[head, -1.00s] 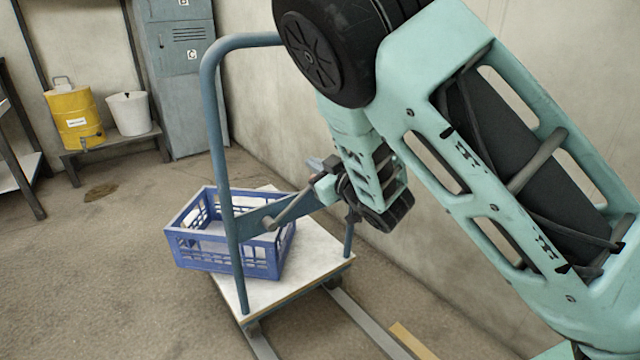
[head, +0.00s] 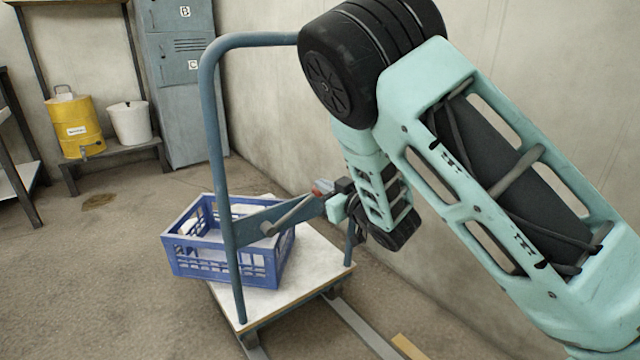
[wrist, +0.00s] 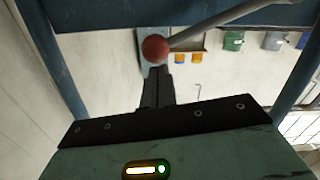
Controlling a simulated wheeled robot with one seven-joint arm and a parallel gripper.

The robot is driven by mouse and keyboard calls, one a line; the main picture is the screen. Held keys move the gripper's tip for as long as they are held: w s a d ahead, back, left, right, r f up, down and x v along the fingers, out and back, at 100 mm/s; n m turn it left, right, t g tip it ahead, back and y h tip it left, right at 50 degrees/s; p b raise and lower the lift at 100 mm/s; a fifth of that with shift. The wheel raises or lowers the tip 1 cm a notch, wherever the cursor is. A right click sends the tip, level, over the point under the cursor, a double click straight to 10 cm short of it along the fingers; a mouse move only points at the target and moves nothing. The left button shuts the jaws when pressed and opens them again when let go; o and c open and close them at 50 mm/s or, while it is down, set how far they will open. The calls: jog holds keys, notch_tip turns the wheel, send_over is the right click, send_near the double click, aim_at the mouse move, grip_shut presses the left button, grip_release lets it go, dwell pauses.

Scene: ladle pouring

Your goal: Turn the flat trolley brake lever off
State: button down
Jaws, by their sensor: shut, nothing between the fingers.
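The flat trolley has a white deck (head: 312,262) and a blue tubular handle frame (head: 215,130). A blue crossplate (head: 247,228) on the frame carries the grey brake lever (head: 292,214), which slants up to the right to a red knob (head: 322,187). In the wrist view the red knob (wrist: 155,48) is just beyond my fingertips, with the lever bar (wrist: 225,20) running to the upper right. My gripper (wrist: 157,78) is shut and empty. In the head view my gripper (head: 338,203) is beside the knob; I cannot tell whether they touch.
A blue crate (head: 215,268) stands on the trolley deck, left of the lever. A wall (head: 500,60) runs close behind the trolley on the right. A yellow container (head: 75,122) and a white bucket (head: 130,123) stand on a bench at back left. Floor on the left is open.

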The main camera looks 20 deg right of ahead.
jog(key=shift+w+d+f+m+b, duration=0.15)
jog(key=shift+d+f+m+b, duration=0.2)
jog(key=shift+f+m, duration=0.4)
jog(key=shift+w+d+f+m+b, duration=0.1)
jog(key=shift+d+f+m+b, duration=0.15)
jog(key=shift+d+f+m, duration=0.5)
jog(key=shift+a+f, duration=0.2)
jog(key=shift+a, duration=0.1)
jog(key=shift+r, duration=0.1)
